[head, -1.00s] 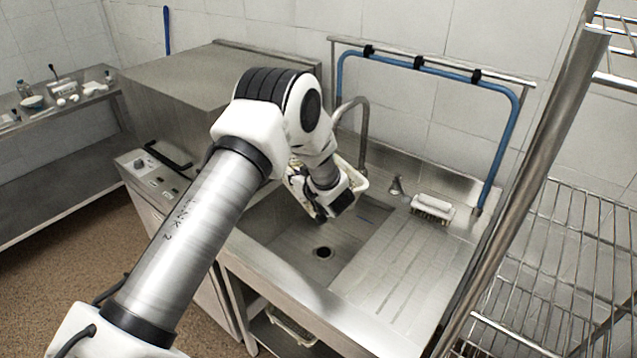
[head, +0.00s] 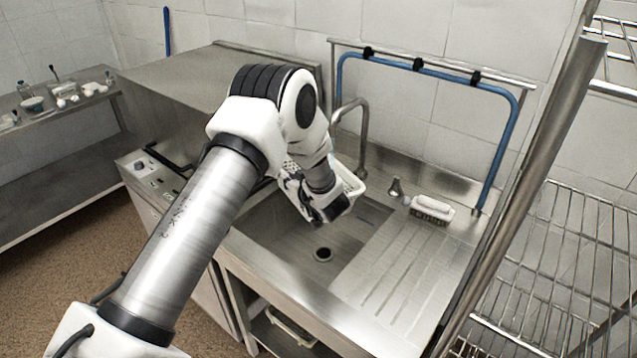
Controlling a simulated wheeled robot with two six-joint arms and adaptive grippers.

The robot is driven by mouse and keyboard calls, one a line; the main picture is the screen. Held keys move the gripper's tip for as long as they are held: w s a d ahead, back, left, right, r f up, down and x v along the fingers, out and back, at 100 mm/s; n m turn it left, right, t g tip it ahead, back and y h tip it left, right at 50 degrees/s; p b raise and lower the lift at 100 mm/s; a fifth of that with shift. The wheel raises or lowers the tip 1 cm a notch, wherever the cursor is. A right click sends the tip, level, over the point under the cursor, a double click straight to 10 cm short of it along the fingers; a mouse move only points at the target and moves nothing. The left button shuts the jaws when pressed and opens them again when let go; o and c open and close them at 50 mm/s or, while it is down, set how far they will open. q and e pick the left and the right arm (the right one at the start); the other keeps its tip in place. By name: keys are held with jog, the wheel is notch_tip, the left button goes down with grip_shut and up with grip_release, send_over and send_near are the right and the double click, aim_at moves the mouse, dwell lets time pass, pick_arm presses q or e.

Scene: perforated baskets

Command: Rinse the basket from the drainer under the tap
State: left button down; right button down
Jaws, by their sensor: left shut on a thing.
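The basket (head: 350,181) is a pale, perforated one, held over the sink (head: 290,245) near the tap (head: 362,140). My left gripper (head: 318,217) is shut on the basket, and my wrist and arm hide much of it. The tap's curved spout rises at the back of the sink, just behind my wrist; its outlet and any water are hidden. The ribbed drainer (head: 400,280) to the right of the bowl is bare. My right gripper does not show.
A white brush (head: 432,208) and a small metal fitting (head: 395,187) stand behind the drainer. A blue hose (head: 440,72) hangs on a rail at the wall. A wire rack (head: 565,250) stands close on the right. Another basket (head: 290,325) lies under the sink.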

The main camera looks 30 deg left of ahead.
pick_arm(q)
jog(key=s+r+p, duration=0.1)
jog(key=s+p, duration=0.1)
jog(key=s, duration=0.6)
jog(key=shift+s+a+r+p, duration=0.15)
jog(key=shift+a+r+p, duration=0.15)
jog(key=shift+r+p, duration=0.1)
dwell(1.2)
